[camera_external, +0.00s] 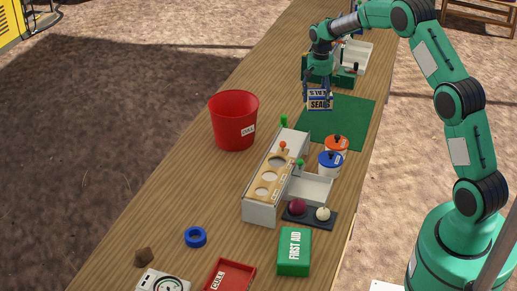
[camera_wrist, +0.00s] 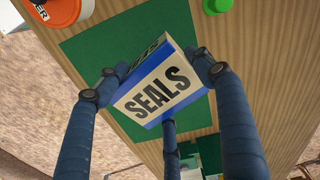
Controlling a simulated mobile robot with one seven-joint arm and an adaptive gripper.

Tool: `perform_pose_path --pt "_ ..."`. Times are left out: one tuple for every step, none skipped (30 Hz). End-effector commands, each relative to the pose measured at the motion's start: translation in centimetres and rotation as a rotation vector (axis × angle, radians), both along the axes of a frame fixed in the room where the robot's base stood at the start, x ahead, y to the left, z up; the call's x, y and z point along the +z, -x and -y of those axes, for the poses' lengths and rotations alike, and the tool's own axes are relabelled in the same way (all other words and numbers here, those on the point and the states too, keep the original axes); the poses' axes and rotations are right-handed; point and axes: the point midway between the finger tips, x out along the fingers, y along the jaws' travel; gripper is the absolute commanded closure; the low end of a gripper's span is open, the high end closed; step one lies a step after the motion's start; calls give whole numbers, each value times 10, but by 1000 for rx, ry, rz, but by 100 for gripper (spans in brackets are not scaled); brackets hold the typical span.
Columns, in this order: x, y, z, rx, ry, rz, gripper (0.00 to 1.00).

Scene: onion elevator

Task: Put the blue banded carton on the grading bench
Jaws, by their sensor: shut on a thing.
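The blue banded carton (camera_external: 319,98) is white with blue bands and the word SEALS. My gripper (camera_external: 319,88) is shut on it, and the arm reaches in from the right. In the wrist view the carton (camera_wrist: 158,88) sits between the dark fingers of my gripper (camera_wrist: 160,85), with the SEALS face toward the camera. The carton shows over the far left part of a green mat (camera_external: 350,118) on the wooden bench (camera_external: 175,175). I cannot tell whether it touches the mat or hangs above it.
A red CULL bucket (camera_external: 233,122) stands left of the mat. A sizing rack (camera_external: 265,190), orange-lidded jar (camera_external: 337,146) and blue-lidded jar (camera_external: 330,163) stand nearer. A green toolbox (camera_external: 325,72) and white bin (camera_external: 356,55) are behind.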

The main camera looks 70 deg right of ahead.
Motion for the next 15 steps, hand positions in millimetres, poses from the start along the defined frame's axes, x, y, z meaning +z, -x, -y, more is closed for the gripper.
perform_pose_path --pt "0 0 0 0 1 0 69" --pt "-1 0 0 0 1 0 69" --pt "-1 0 0 0 1 0 69" --pt "-1 0 0 0 1 0 69" --pt "-1 0 0 0 1 0 69" --pt "-1 0 0 0 1 0 69" --pt "-1 0 0 0 1 0 69" --pt "-1 0 0 0 1 0 69" --pt "-1 0 0 0 0 0 69" --pt "-1 0 0 0 0 0 69" --pt "-2 0 0 0 0 0 69" --pt "-4 0 0 0 0 0 69" --pt "-6 0 0 0 -1 0 69" --pt "-9 0 0 0 -1 0 69" --pt "-13 0 0 0 -1 -2 69"
